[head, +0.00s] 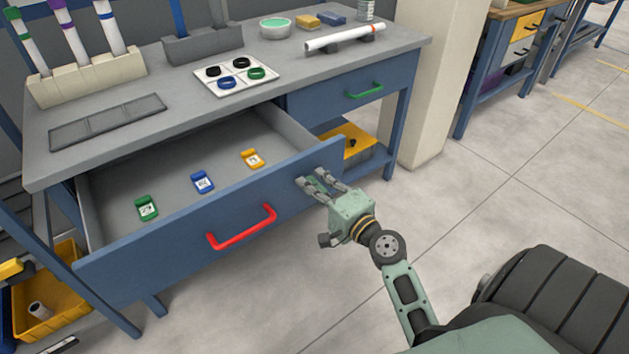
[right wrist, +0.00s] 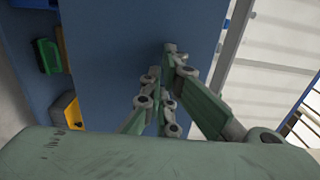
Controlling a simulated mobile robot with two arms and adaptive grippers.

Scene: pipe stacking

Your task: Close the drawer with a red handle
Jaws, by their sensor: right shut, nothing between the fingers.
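The drawer with the red handle (head: 242,230) is pulled well out of the blue workbench. Its blue front panel (head: 160,262) faces me, and its grey inside (head: 180,165) is open to view. My right gripper (head: 311,183) is shut and empty, with its fingertips at the right end of the drawer front, right of the handle. In the right wrist view the fingertips (right wrist: 168,50) lie over the blue panel (right wrist: 115,40); whether they touch it I cannot tell. My left gripper is not in view.
Green, blue (head: 203,182) and yellow tags lie in the drawer. A closed drawer with a green handle (head: 364,91) is at the right. The benchtop holds a ring tray (head: 262,84), a white pipe (head: 340,38) and pipe racks. A yellow bin (head: 45,305) stands low left. Floor at the right is clear.

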